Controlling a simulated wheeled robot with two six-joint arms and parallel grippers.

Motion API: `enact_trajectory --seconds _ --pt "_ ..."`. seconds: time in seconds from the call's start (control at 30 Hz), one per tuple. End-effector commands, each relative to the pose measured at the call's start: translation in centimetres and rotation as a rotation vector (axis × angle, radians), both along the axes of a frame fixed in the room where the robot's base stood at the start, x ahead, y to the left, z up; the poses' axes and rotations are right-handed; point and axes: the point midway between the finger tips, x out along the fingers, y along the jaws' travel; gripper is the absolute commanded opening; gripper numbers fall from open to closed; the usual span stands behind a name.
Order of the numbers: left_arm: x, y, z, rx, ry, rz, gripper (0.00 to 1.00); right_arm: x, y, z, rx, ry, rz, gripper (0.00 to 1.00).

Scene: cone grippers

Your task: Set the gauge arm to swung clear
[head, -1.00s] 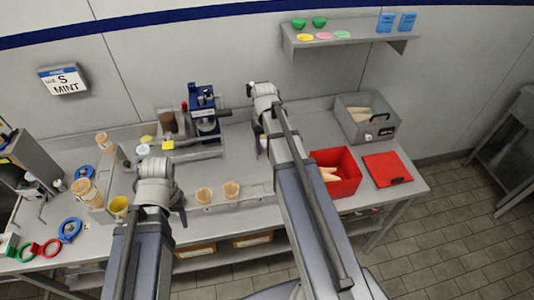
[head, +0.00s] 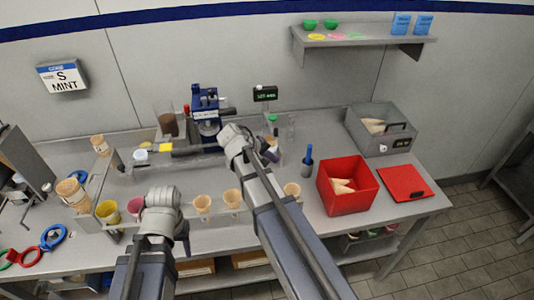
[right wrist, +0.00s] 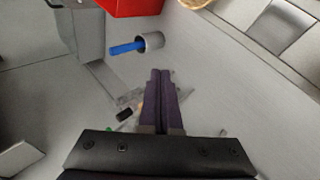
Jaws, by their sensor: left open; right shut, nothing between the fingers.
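A blue machine (head: 205,122) stands at the back of the bench. A short grey bar (head: 228,112) sticks out from its right side, and a longer dark bar (head: 195,151) lies low in front of it. I cannot tell for sure which of these is the gauge arm. My right gripper (head: 272,152) is to the right of the machine, apart from it. In the right wrist view its purple fingers (right wrist: 160,72) are together with nothing between them. My left gripper (head: 184,242) is open, near the bench's front edge, left of the wafer cups.
Wafer cups (head: 232,198) stand in a front rack. A blue-handled tool in a grey holder (head: 307,167), a red bin (head: 328,199), a red lid (head: 401,183) and a grey bin (head: 375,143) are on the right. A small dark sign (head: 265,94) stands behind.

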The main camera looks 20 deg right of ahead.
Motion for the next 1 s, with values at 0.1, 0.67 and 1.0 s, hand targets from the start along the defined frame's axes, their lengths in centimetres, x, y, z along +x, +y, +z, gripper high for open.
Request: enact_trajectory --seconds 0.1,0.67,1.0 --pt "0.0 0.0 -5.9 0.0 0.0 -0.001 0.52 1.6 1.1 -2.4 -0.211 -0.05 0.099 0.0" --pt "0.0 0.0 -15.8 0.001 0.0 -0.003 0.52 5.8 9.5 0.7 -0.823 -0.246 0.404 0.0" --pt "0.0 0.0 -15.6 0.001 0.0 -0.003 0.52 6.8 8.3 1.0 -0.833 -0.247 0.404 0.0"
